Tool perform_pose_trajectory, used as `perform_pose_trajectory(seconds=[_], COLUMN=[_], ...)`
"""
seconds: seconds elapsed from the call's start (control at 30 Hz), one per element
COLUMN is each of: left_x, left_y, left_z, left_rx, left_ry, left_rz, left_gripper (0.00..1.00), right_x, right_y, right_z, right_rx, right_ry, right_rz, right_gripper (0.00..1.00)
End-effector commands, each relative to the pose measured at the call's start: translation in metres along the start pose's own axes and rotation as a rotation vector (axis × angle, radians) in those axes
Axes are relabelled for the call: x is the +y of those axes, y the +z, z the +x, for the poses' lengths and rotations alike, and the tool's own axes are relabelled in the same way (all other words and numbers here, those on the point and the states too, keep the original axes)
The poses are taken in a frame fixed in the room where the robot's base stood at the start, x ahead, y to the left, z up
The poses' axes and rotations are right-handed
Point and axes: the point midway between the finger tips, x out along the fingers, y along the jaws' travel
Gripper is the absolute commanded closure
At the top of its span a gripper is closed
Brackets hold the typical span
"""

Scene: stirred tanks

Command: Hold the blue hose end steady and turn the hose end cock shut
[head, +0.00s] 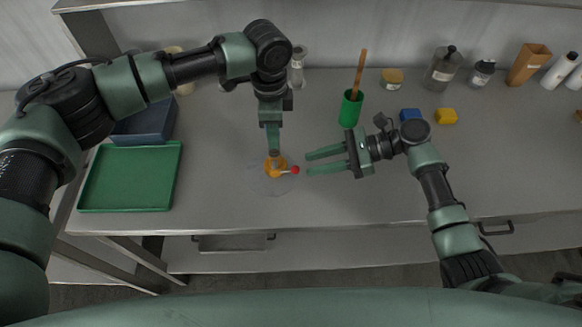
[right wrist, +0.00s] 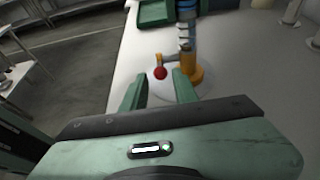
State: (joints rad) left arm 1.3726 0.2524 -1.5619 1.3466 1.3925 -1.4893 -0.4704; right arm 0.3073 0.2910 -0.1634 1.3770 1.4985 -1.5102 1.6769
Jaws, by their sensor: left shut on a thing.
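The hose end cock (head: 276,167) is an orange body with a short pale lever ending in a red knob (head: 295,170). In the right wrist view the red knob (right wrist: 161,73) shows beside the orange body (right wrist: 190,75). A blue-banded upright piece, which looks like the hose end (right wrist: 187,14), rises above the orange body there. My left gripper (head: 273,151) points down just above the orange body, shut on the hose end, which it mostly hides in the head view. My right gripper (head: 308,162) is open and level, its fingertips just right of the red knob, apparently not touching it.
A pale round patch (head: 260,184) lies under the cock. A green tray (head: 130,201) and a dark blue bin (head: 150,123) are at left. A green cup (head: 350,110) with a wooden handle stands behind my right gripper. Blue (head: 410,114) and yellow blocks (head: 446,116) lie at right.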

Motion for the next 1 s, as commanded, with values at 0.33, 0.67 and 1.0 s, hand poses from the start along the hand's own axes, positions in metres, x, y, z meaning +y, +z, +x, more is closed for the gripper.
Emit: perform_pose_trajectory(seconds=[0.33,0.67,1.0], left_x=[0.0,0.0,0.0], left_y=[0.0,0.0,0.0], left_z=[0.0,0.0,0.0], left_rx=[0.0,0.0,0.0], left_ry=[-0.001,-0.001,-0.001], left_rz=[0.0,0.0,0.0], left_gripper=[1.0,1.0,1.0], right_x=[0.0,0.0,0.0], right_y=[0.001,0.0,0.0], right_z=[0.059,0.07,0.069], right_rx=[-0.001,0.002,0.002], right_ry=[0.0,-0.001,-0.001], right_rz=[-0.001,-0.002,-0.002], right_gripper=[0.71,0.71,1.0])
